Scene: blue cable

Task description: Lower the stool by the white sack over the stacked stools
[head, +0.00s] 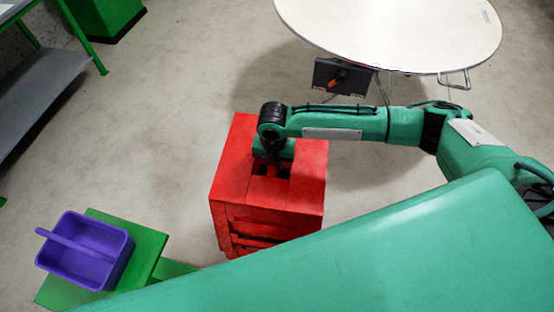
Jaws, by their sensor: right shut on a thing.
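A red stool (305,185) with a square top stands in the middle of the head view. More red slats and edges (262,230) show below its top on the near side, like stools stacked under it. I cannot tell whether the top stool touches those below. My right gripper (271,168) points down at the middle of the stool's top, at the dark hand slots, and is shut on the stool. Its fingertips are mostly hidden by the wrist. I see no white sack. My left gripper is out of view.
A round white table (390,30) stands at the back right, with a dark box (343,78) under its edge. A purple basket (85,252) sits on a green stand (147,248) at the lower left. A grey shelf (35,95) is at the far left. Floor left of the stools is clear.

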